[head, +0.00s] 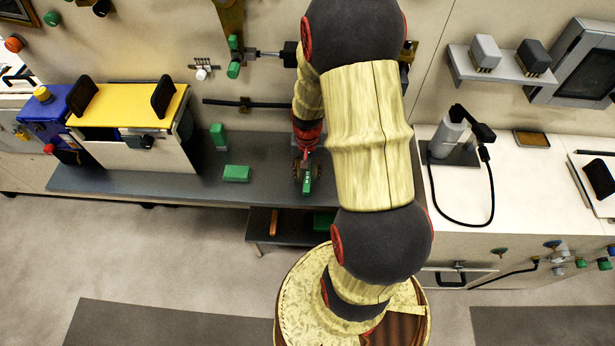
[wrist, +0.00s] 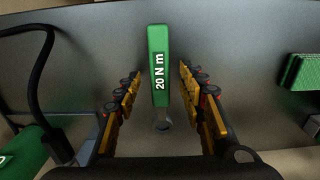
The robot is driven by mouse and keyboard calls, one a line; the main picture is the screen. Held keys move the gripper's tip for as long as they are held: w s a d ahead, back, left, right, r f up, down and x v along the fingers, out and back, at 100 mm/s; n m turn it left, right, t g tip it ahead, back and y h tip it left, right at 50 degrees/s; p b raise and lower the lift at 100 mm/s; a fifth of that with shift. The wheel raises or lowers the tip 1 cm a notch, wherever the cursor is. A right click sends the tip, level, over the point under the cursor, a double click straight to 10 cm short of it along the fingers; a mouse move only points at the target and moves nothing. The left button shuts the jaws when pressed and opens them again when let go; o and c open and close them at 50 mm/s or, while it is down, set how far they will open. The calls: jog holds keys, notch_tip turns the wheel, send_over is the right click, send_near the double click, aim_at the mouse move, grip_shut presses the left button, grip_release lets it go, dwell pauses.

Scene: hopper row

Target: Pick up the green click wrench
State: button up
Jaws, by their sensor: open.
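The green click wrench (wrist: 159,50) lies on the grey bench (wrist: 230,40), with a white "20 N m" label on its green body and a metal end toward me. My gripper (wrist: 160,76) is open, one finger on each side of the wrench, with gaps visible on both sides. The fingers are not closed on it. In the head view, my gripper (head: 307,168) points down at the bench shelf, and a bit of the green wrench (head: 307,182) shows between its fingers. My arm hides much of the area right of it.
Green blocks stand and lie left of my gripper (head: 217,135) (head: 236,173). A green block (wrist: 303,72) lies at the right in the wrist view. A dark cable (wrist: 38,75) runs at the left there. A yellow-topped machine (head: 130,105) stands farther left on the bench.

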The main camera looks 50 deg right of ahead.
jog(key=shift+c, duration=0.5)
grip_shut()
